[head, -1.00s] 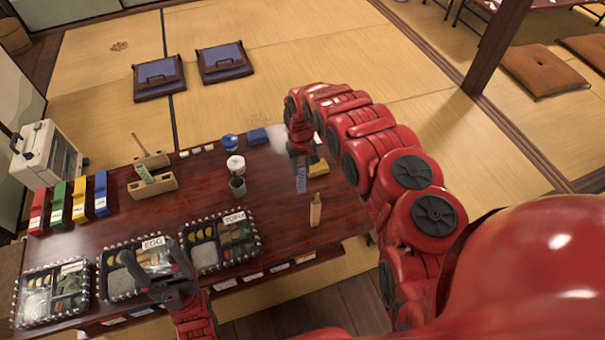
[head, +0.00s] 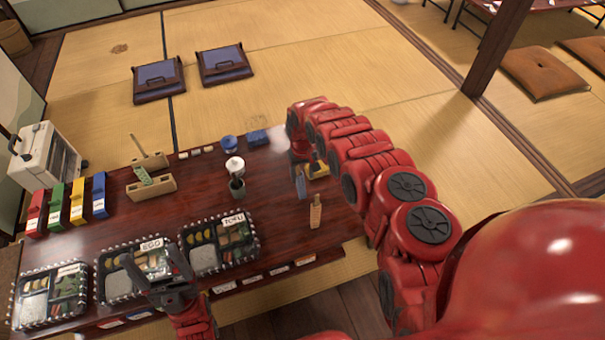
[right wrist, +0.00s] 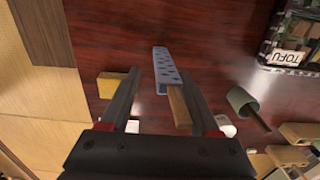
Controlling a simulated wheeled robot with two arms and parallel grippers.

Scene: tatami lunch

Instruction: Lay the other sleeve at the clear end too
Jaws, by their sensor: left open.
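A blue patterned sleeve (head: 301,187) is just below my right gripper (head: 303,165) at the table's right end. In the right wrist view, the sleeve (right wrist: 165,68) lies ahead of the jaws (right wrist: 158,70). A brown wooden piece (right wrist: 180,108) adjoins it, against the right-hand finger, with a gap to the other finger. I cannot tell whether it is gripped, or whether the sleeve touches the table. A tan sleeve-like piece (head: 315,214) with a narrow end lies nearer the table's front. My left gripper (head: 150,257) is open and empty above the EGG lunch box (head: 103,290).
A yellow block (head: 319,170) sits beside my right gripper and also shows in the wrist view (right wrist: 110,86). The table (head: 275,210) is bare between cup and sleeve.

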